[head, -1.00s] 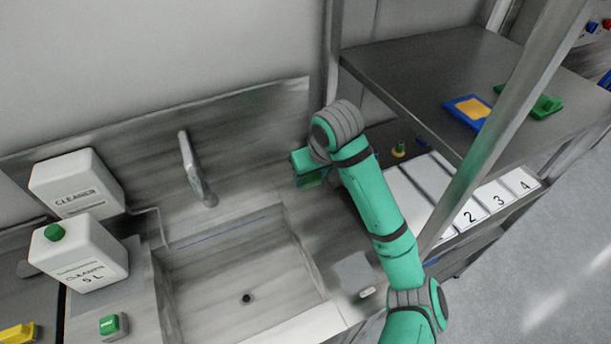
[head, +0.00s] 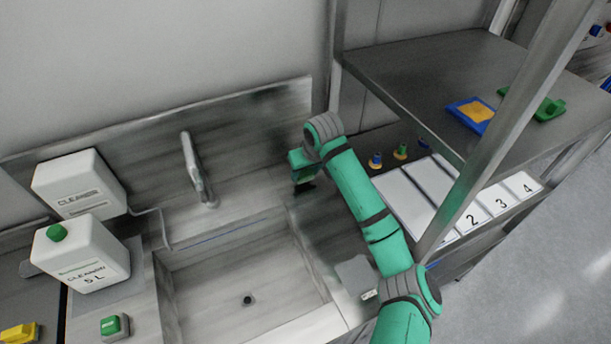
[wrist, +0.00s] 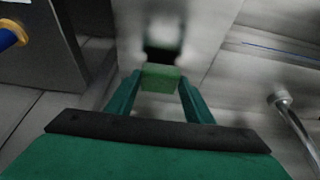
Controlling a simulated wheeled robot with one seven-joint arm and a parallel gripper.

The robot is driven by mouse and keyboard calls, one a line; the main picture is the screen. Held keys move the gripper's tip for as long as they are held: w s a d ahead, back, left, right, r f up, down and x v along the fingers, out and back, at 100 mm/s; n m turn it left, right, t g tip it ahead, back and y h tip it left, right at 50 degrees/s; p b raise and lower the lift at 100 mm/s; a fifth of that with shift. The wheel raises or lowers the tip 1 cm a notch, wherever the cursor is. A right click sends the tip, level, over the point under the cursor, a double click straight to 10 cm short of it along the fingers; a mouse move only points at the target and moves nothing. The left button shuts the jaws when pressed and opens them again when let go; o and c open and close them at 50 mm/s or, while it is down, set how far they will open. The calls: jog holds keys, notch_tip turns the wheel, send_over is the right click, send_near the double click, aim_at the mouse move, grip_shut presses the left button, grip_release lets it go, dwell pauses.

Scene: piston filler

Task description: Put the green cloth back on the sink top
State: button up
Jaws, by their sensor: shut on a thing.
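My gripper (wrist: 160,92) is shut on the green cloth (wrist: 162,77), which shows as a small folded block between the fingertips in the wrist view. A dark, blurred patch lies just beyond it over the grey metal. In the head view my gripper (head: 304,182) points down over the sink top (head: 265,185), behind the basin's right back corner. The cloth is mostly hidden there by the gripper. I cannot tell whether it touches the metal.
A tap (head: 197,175) stands left of my gripper, behind the basin (head: 245,270). Small coloured fittings (head: 400,152) and white numbered panels (head: 415,195) lie to the right, below a raised metal shelf (head: 420,75).

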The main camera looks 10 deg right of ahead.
jog(key=shift+f, duration=1)
jog(key=shift+f, duration=0.15)
jog(key=o, duration=1.1)
jog(key=v, duration=1.2)
jog(key=shift+r, duration=0.25)
jog(key=shift+d, duration=0.1)
